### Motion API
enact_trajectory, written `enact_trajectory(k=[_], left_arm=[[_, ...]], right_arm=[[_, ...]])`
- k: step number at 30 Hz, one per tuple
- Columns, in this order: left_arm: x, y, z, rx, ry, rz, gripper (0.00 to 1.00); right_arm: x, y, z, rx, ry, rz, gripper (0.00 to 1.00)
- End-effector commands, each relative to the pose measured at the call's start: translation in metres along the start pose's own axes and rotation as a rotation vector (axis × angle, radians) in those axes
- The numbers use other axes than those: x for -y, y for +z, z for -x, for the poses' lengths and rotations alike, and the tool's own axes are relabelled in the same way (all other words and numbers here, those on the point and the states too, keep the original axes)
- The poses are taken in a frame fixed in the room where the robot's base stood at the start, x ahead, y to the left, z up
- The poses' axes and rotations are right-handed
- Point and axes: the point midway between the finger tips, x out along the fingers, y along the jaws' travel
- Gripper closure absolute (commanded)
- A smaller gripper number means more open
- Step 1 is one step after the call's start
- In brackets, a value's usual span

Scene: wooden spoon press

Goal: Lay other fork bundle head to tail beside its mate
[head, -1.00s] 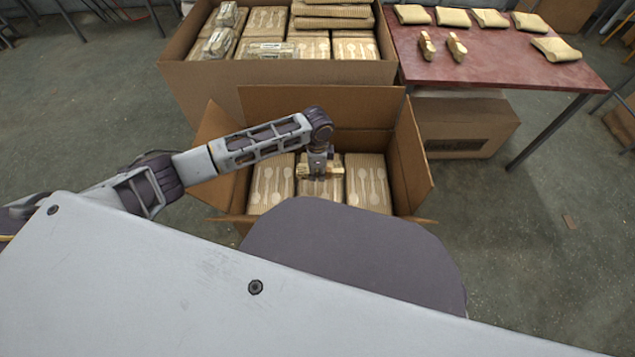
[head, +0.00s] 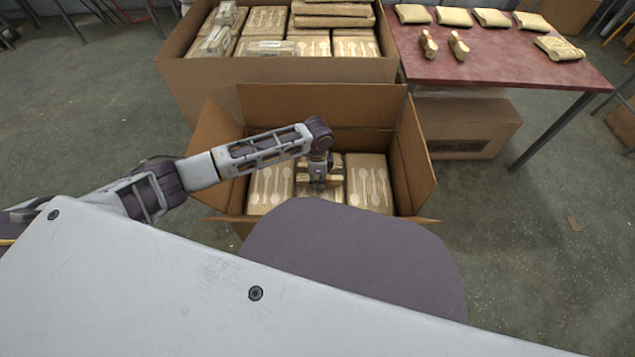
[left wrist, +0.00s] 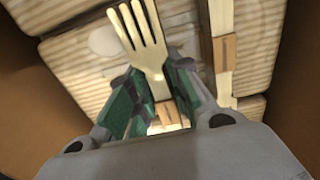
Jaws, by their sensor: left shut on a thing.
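My left gripper (head: 318,182) reaches down into the open cardboard box (head: 415,165), over the middle pack. In the left wrist view it is shut on a banded wooden fork bundle (left wrist: 146,50). The tines point toward the top of that view, and the lower end is partly hidden between the fingers. A second banded wooden bundle (left wrist: 222,55), the mate, lies to the right of the held one on the patterned packs, roughly parallel with a gap between. Its far end runs out of view. I cannot tell whether the held bundle touches the packs.
Wrapped packs with spoon prints (head: 369,183) fill the box floor, and its walls and flaps stand around my gripper. A larger carton (head: 290,72) of packs is behind. A red table (head: 490,70) at right holds several pouches and two small banded bundles (head: 458,46).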

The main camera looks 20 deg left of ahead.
Motion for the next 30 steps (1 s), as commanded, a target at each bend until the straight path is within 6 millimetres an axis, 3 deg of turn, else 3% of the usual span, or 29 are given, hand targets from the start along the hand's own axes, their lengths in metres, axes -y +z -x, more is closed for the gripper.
enact_trajectory(k=[4,19,20,24,25,30], left_arm=[[0.0002,0.0,-0.0092,0.0,0.0,0.0,1.0],[0.0,-0.0002,-0.0118,0.0,0.0,0.0,1.0],[0.0001,-0.0002,-0.0121,0.0,0.0,0.0,0.79],[0.0002,-0.0001,-0.0121,0.0,0.0,0.0,0.61],[0.0002,0.0,-0.0121,0.0,0.0,0.0,0.57],[0.0002,0.0001,-0.0121,0.0,0.0,0.0,0.57]], right_arm=[[-0.0015,0.0044,-0.0035,-0.002,-0.004,0.004,0.6],[-0.0003,0.0041,-0.0013,0.0,-0.005,0.003,0.6],[-0.0003,0.004,-0.0013,0.0,-0.005,0.003,0.6],[0.0,0.0027,-0.0017,-0.002,-0.005,0.002,0.6],[0.0001,0.0022,-0.0017,-0.003,-0.005,0.002,0.6],[0.0001,-0.0013,-0.0021,-0.008,-0.005,0.003,0.6]])
